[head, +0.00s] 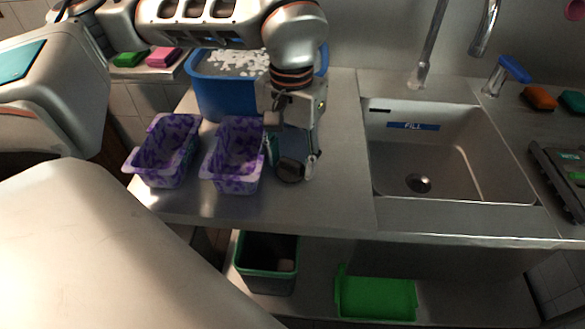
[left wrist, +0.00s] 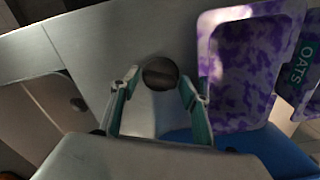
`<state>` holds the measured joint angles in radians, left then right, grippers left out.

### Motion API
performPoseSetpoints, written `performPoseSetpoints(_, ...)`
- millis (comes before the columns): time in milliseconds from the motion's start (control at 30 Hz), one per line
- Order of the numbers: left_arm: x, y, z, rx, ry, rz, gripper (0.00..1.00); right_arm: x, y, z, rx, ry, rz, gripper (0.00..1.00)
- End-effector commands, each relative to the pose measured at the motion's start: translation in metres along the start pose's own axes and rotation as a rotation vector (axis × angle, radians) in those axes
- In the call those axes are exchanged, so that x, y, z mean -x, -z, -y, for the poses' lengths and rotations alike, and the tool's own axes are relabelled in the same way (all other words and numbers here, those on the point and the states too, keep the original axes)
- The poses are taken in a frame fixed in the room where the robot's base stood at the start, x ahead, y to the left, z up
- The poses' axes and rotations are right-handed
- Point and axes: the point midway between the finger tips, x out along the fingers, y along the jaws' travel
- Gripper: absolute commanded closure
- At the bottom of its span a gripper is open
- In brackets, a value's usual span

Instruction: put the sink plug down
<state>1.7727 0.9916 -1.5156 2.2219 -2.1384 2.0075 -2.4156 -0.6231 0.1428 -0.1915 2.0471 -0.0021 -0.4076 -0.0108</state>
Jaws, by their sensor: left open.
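The sink plug (head: 289,171) is a small dark round piece on the steel counter, left of the sink. It also shows in the left wrist view (left wrist: 160,73) as a dark disc between the fingertips. My left gripper (head: 292,160) points down right over the plug and is open, its green-edged fingers apart on either side in the left wrist view (left wrist: 160,84). Whether a finger touches the plug I cannot tell. The sink (head: 450,160) has a dark drain (head: 418,183) in its floor and a blue label reading FILL. My right gripper is not in view.
Two purple-patterned tubs (head: 165,150) (head: 233,155) stand close left of the plug, and a blue tub (head: 220,95) of white pieces stands behind. Orange (head: 540,97) and teal sponges lie right of the tap. Counter between plug and sink is bare. A dark bin (head: 266,262) and green tray (head: 376,297) sit below.

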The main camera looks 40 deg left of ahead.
Motion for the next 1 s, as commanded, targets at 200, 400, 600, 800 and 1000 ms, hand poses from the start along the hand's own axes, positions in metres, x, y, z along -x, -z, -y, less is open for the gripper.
performPoseSetpoints(200,-0.011,0.0,0.0,0.001,0.0,0.0,0.54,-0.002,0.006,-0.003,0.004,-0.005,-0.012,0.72)
performPoseSetpoints(400,-0.011,0.0,0.0,0.001,0.0,0.0,0.78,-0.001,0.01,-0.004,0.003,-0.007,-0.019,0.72)
performPoseSetpoints(600,-0.011,0.0,0.0,0.001,0.0,0.0,0.8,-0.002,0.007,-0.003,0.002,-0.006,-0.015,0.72)
performPoseSetpoints(800,-0.01,0.0,0.0,0.001,0.0,-0.001,0.8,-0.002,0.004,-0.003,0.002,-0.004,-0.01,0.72)
performPoseSetpoints(1000,0.004,0.001,0.0,0.001,-0.001,-0.005,0.8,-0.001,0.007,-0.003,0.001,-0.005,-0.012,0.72)
